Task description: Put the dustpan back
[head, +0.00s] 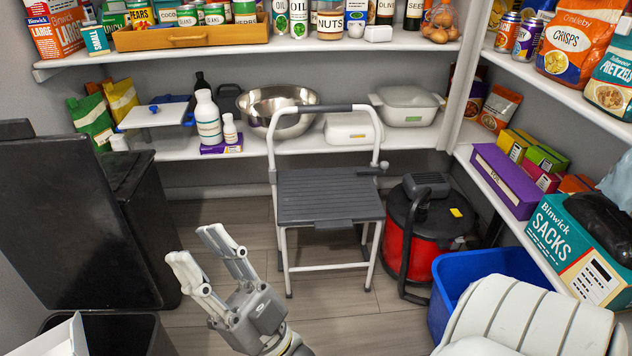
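I cannot make out a dustpan in the head view. My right gripper (194,246) is in the lower middle left, above the wooden floor. Its pale fingers are spread apart and nothing shows between them. It is in front of and to the left of the grey step stool (325,197), apart from it. My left gripper is not in view.
Black bins (140,240) stand at the left. A red and black vacuum (415,235) and a blue bin (480,268) are at the right. Loaded shelves (350,140) line the back and right walls. Some floor (330,305) before the stool is bare.

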